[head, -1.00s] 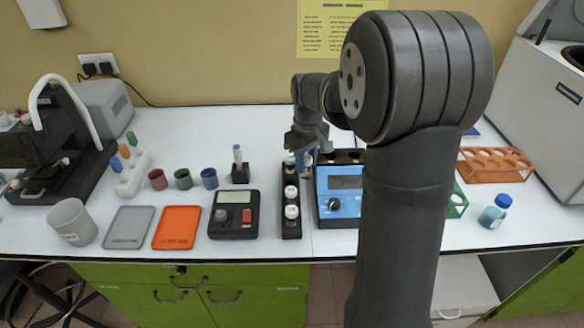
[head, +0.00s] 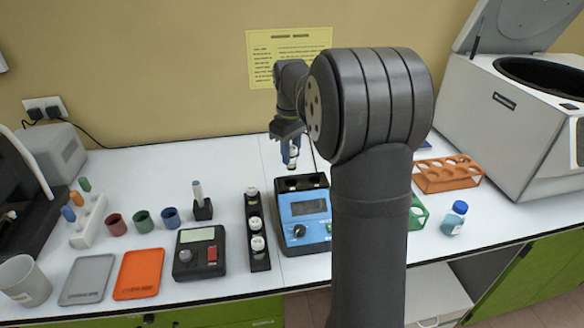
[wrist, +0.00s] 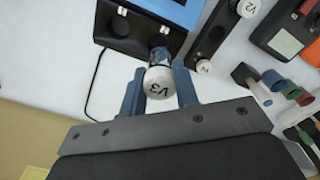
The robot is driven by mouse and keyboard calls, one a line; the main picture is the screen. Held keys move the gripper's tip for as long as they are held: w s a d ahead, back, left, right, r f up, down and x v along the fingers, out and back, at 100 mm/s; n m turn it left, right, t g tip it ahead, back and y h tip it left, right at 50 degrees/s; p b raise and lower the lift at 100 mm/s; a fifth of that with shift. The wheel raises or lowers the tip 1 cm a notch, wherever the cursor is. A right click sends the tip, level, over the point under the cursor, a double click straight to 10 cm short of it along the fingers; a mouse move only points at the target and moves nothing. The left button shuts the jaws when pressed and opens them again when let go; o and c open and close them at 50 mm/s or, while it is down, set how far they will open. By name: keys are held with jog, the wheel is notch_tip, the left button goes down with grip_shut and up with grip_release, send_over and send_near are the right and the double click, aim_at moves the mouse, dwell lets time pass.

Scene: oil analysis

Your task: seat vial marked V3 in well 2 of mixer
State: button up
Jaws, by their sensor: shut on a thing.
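My gripper (wrist: 158,92) is shut on the vial marked V3 (wrist: 159,80), whose white cap faces the wrist camera. In the head view my gripper (head: 290,148) holds the vial roughly upright above the back of the mixer. The mixer (head: 299,231) is blue with a grey display and a dark well block (head: 301,182) at its back. In the wrist view the vial's lower end is over or close to the right part of that block (wrist: 123,42). The vial hides part of the block, and I cannot tell whether its tip is inside a well.
A black rack (head: 260,264) with white-capped vials stands just left of the mixer; one cap reads V2 (wrist: 247,8). An orange rack (head: 448,176) and a blue-capped bottle (head: 454,218) are to the right. White table is clear behind the rack.

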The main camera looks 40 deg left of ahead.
aim_at(291, 165)
jog(key=shift+w+a+r, duration=0.1)
jog(key=shift+w+a, duration=0.15)
jog(key=shift+w, duration=0.05)
jog(key=shift+f, duration=2.65)
jog(key=shift+f, duration=1.2)
jog(key=o, duration=1.4)
jog(key=shift+r, duration=0.1)
jog(key=shift+r, duration=3.4)
